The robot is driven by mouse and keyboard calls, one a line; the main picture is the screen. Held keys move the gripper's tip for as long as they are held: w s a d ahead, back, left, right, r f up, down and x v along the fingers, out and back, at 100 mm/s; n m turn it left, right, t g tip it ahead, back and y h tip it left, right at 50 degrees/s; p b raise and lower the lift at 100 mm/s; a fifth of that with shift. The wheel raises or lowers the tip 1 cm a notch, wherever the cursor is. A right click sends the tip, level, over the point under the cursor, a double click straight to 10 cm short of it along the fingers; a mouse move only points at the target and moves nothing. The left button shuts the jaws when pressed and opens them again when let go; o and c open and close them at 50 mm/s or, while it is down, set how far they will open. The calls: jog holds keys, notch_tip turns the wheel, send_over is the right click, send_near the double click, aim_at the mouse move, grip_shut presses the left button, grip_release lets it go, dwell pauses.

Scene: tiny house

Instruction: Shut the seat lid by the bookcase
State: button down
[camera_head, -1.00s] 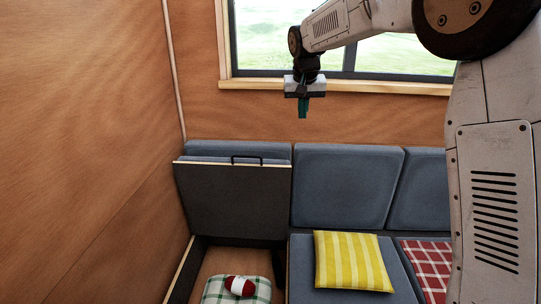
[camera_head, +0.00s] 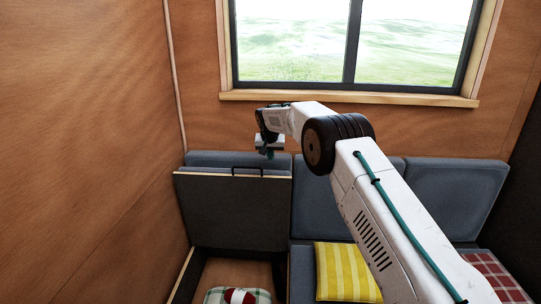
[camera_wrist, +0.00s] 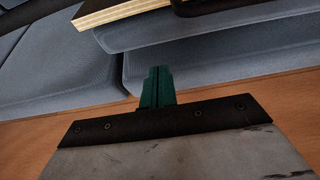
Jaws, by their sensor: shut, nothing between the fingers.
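The seat lid (camera_head: 232,211) stands open and upright at the left end of the bench, leaning near the back cushion, its dark underside facing me. A black handle (camera_head: 261,171) sits at its top edge. Below it is the open seat box (camera_head: 236,272). My gripper (camera_head: 268,153) is shut and empty, with green fingers, at the height of the lid's top edge near the handle. In the wrist view the shut fingers (camera_wrist: 158,87) point toward the cushions, and the lid's pale plywood edge (camera_wrist: 118,11) shows at the top. I cannot tell whether they touch the lid.
A green-checked folded item with a red and white thing (camera_head: 238,296) lies in the box. A yellow striped pillow (camera_head: 345,272) and a red checked pillow (camera_head: 497,275) lie on the right seats. The wooden wall (camera_head: 90,150) bounds the left; a window (camera_head: 350,45) is behind. No bookcase shows.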

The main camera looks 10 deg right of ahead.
jog(key=x, duration=0.6)
jog(key=shift+w+f, duration=0.15)
jog(key=shift+f, duration=0.1)
